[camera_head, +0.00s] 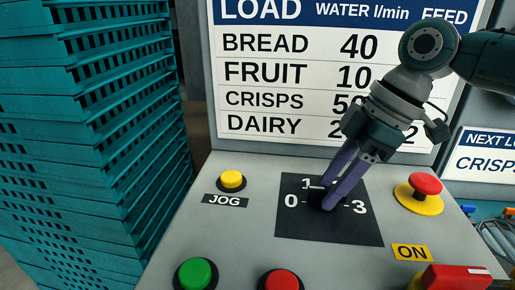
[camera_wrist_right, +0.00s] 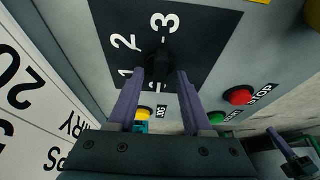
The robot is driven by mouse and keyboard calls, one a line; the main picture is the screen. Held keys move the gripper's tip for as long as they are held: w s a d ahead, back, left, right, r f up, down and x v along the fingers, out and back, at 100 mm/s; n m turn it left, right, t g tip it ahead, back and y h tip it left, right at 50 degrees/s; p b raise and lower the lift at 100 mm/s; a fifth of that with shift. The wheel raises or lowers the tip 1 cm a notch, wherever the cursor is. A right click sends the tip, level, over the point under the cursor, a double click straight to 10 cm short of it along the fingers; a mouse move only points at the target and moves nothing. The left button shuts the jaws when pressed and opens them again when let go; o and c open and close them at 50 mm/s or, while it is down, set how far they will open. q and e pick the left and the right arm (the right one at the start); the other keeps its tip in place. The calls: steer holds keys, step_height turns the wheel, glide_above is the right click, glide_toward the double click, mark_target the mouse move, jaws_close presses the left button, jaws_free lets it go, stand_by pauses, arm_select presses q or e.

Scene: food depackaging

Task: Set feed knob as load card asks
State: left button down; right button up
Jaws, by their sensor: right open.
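The feed knob (camera_wrist_right: 160,58) is black on a black dial plate (camera_head: 310,228) marked 0 to 3; the 2 is hidden in the head view but shows in the wrist view. My right gripper (camera_head: 329,200) points down at the knob. Its open purple fingers (camera_wrist_right: 161,78) stand on either side of the knob; I cannot tell whether they touch it. The knob's pointer direction is unclear. The load card (camera_head: 485,153) at right reads "NEXT LO…" and "CRISPS". The chart (camera_head: 290,87) has a CRISPS row, but my arm hides its feed value.
A yellow jog button (camera_head: 231,179), green button (camera_head: 195,274), red button (camera_head: 281,280) and red emergency button (camera_head: 426,184) surround the dial. A red switch (camera_head: 455,278) sits below the ON label (camera_head: 411,252). Stacked teal crates (camera_head: 85,150) stand at left.

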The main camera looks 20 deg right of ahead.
jaws_close()
stand_by(0.3)
stand_by(0.3)
steer(key=shift+r+p, duration=0.15)
steer(key=shift+p, duration=0.3)
steer(key=m+p, duration=0.2)
steer(key=p, duration=0.1)
steer(key=m+t+h+p, duration=0.1)
steer(key=m+p, duration=0.2)
steer(key=p, duration=0.1)
steer(key=m+h+p, duration=0.1)
steer(key=m+p, duration=0.2)
steer(key=p, duration=0.1)
steer(key=shift+s+a+r+t, duration=0.2)
steer(key=shift+a+t, duration=0.1)
steer(key=shift+t, duration=0.1)
steer(key=m+h+p, duration=0.1)
steer(key=m+p, duration=0.1)
steer(key=shift+w+f+m, duration=0.1)
steer(key=shift+f+m, duration=0.05)
steer(key=shift+m, duration=0.25)
steer(key=shift+f+m+h+p, duration=0.1)
steer(key=shift+m+h+p, duration=0.3)
steer(key=shift+m+p, duration=0.1)
